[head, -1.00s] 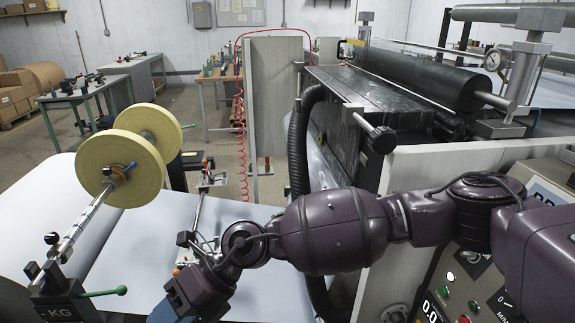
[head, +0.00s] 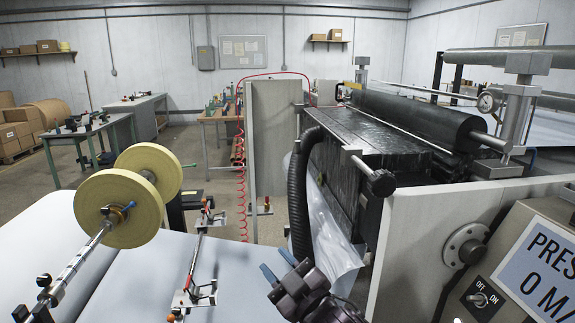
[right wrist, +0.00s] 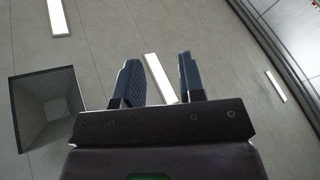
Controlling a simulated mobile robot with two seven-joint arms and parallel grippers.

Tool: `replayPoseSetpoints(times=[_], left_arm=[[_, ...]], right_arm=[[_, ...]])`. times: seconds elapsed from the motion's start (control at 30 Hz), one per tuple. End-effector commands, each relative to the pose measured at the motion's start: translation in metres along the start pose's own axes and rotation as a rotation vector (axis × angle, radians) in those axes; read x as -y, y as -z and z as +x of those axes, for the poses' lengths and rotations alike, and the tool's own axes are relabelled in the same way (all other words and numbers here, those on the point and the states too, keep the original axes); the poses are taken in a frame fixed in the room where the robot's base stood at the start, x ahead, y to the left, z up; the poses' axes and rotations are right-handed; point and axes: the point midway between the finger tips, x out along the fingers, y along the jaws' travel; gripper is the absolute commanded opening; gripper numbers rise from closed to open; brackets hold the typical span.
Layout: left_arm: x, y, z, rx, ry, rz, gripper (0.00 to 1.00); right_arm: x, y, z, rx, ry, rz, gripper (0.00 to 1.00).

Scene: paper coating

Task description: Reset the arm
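My right gripper (head: 277,268) shows at the bottom middle of the head view, with its blue fingers pointing up and left. In the right wrist view its two fingers (right wrist: 156,82) stand apart with nothing between them, so it is open and empty. That view looks up at a grey ceiling with light strips. Most of my right arm is below the frame in the head view. My left gripper and left arm are in neither view.
A coating machine with a black roller (head: 420,120) and a grey side panel (head: 420,245) stands at the right. A black hose (head: 299,190) runs down beside my right gripper. A yellow-ended spool (head: 120,207) and white paper sheet (head: 150,280) are at the left.

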Motion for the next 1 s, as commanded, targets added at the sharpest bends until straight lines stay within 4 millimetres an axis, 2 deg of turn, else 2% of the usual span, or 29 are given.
replayPoseSetpoints(times=[0.03,0.2,0.37,0.5,0.67,0.8,0.9,1.0], left_arm=[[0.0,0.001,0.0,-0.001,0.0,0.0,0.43],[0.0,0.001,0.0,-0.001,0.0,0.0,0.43],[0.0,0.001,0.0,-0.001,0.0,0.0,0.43],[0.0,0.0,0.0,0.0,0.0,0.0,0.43],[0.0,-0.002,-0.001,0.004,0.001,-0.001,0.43],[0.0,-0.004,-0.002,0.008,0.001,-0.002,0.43],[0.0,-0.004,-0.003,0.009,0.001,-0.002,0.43],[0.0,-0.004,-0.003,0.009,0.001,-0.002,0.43]], right_arm=[[-0.006,-0.022,-0.015,0.062,-0.03,0.052,0.36],[-0.023,-0.088,-0.071,0.243,-0.128,0.209,0.36],[-0.031,-0.141,-0.136,0.388,-0.223,0.326,0.36],[-0.03,-0.181,-0.201,0.506,-0.304,0.397,0.36],[-0.018,-0.217,-0.283,0.654,-0.385,0.445,0.36],[0.005,-0.237,-0.35,0.779,-0.427,0.482,0.36],[0.025,-0.242,-0.383,0.845,-0.432,0.508,0.36],[0.04,-0.244,-0.405,0.888,-0.432,0.523,0.36]])
